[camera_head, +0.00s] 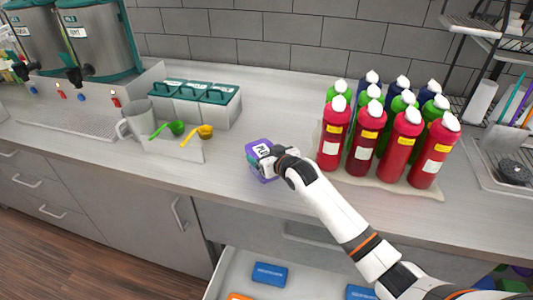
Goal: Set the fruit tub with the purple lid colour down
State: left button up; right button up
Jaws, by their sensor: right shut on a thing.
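The fruit tub with the purple lid (259,146) is at the middle of the counter, near its front edge. A white label shows on it. My right gripper (269,163) is shut on the tub, and its wrist hides the tub's right side. I cannot tell whether the tub touches the counter. My left gripper is not in view.
Several red, green and blue squeeze bottles (365,140) stand close to the right of my right arm. A teal-lidded container (195,100), a grey mug (137,121) and green and yellow scoops (198,134) are to the left. An open drawer (236,265) lies below the counter.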

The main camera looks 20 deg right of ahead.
jog(key=shift+r, duration=0.1)
jog(key=shift+w, duration=0.1)
jog(key=o, duration=1.2)
jog(key=shift+f, duration=0.2)
jog(key=shift+s+r, duration=0.1)
jog(key=shift+s, duration=0.1)
jog(key=b+v, duration=0.1)
jog(key=v, duration=1)
jog(key=shift+s+d+r+b, duration=0.1)
jog(key=shift+s+r+b, duration=0.15)
jog(key=shift+s+b, duration=0.1)
jog(key=shift+f, duration=0.1)
